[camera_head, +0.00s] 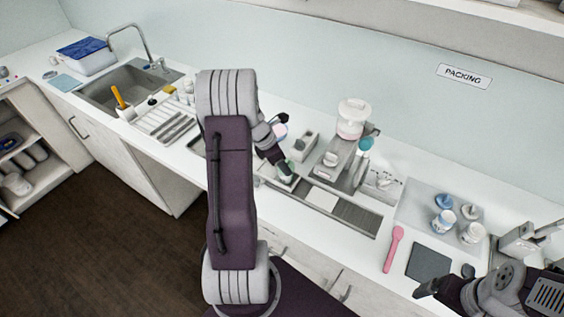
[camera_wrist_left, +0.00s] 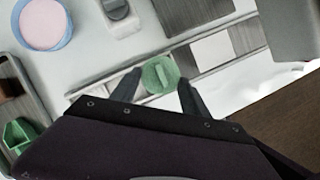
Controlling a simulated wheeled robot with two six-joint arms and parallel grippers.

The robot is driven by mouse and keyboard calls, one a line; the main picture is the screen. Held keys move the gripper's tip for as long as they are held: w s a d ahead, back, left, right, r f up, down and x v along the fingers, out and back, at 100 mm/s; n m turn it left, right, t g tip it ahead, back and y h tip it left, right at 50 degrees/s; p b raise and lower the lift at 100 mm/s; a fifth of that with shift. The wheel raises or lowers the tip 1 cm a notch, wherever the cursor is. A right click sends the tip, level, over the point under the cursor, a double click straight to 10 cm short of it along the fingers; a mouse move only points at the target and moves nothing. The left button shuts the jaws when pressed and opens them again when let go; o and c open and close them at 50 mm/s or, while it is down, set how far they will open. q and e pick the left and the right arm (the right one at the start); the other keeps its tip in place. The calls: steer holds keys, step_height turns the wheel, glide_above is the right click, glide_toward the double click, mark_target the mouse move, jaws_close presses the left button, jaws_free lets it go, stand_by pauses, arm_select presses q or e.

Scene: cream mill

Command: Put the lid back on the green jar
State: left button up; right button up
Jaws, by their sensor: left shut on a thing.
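My left gripper (camera_wrist_left: 159,88) is shut on a round green lid (camera_wrist_left: 160,73) with a raised bar across its top. In the head view the left gripper (camera_head: 283,170) is low over the counter, with the green lid (camera_head: 286,177) partly hidden at its fingertips. I cannot tell whether a jar is under the lid; no green jar body shows clearly. My right gripper (camera_head: 447,280) is at the lower right, open and empty, near the counter's front.
A white and pink mill (camera_head: 351,118) stands behind, right of the left gripper. A grey tray (camera_head: 412,205) holds white jars (camera_head: 447,218) and a blue lid (camera_head: 443,201). A pink spatula (camera_head: 393,248) and dark mat (camera_head: 428,262) lie in front. A sink (camera_head: 130,85) is at left.

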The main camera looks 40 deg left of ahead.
arm_select(q)
steer(key=shift+f, duration=0.1)
stand_by(0.3)
steer(key=o, duration=1.4)
steer(key=o, duration=0.4)
steer(key=shift+o, duration=0.2)
step_height(320, 180, up, 5)
steer(key=p, duration=0.5)
steer(key=shift+f, duration=0.25)
